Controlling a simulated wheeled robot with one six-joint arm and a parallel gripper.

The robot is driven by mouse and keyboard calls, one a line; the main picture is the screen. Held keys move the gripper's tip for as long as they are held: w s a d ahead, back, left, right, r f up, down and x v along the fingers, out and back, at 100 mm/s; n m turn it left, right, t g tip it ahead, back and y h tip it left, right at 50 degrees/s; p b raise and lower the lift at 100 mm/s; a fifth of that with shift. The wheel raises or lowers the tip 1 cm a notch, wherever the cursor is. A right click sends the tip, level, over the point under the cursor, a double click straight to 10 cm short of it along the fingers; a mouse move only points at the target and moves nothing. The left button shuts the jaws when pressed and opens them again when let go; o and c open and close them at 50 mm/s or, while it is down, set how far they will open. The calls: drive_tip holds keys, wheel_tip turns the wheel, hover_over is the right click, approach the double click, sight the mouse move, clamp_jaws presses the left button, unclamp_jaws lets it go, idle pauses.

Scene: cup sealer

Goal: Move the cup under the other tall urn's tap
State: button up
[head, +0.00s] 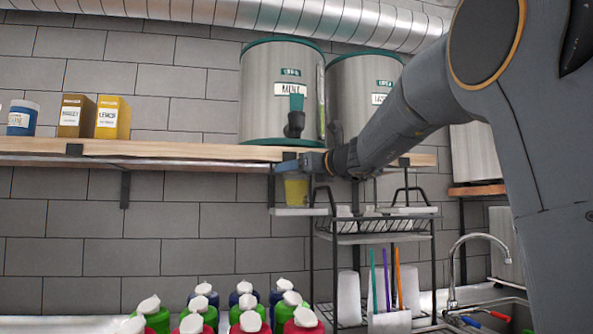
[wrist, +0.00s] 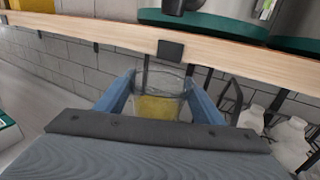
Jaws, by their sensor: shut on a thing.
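A clear cup with yellow contents (head: 296,191) stands on or just above a small white ledge (head: 299,211) below the shelf; I cannot tell if it touches. My gripper (head: 299,170) is shut on the cup, with its blue fingers on either side. In the wrist view the cup (wrist: 160,101) sits between the fingers. Two tall steel urns with green rims stand on the shelf. The left urn (head: 258,95) has a dark tap (head: 294,125) above the cup. The right urn (head: 345,85) is partly hidden by my arm, and its tap is hidden.
The wooden shelf (head: 170,150) runs just above my gripper. A dark wire rack (head: 375,238) with white items stands to the right. Several bottles with white pumps (head: 243,303) stand below. A yellow box (head: 113,118) is on the shelf. A sink tap (head: 455,265) is at right.

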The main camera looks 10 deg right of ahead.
drive_tip(key=shift+f, duration=0.2)
drive_tip(key=o, duration=1.3)
drive_tip(key=shift+o, duration=0.2)
drive_tip(key=b+v, duration=0.2)
drive_tip(key=v, duration=1)
drive_tip(key=shift+r, duration=0.15)
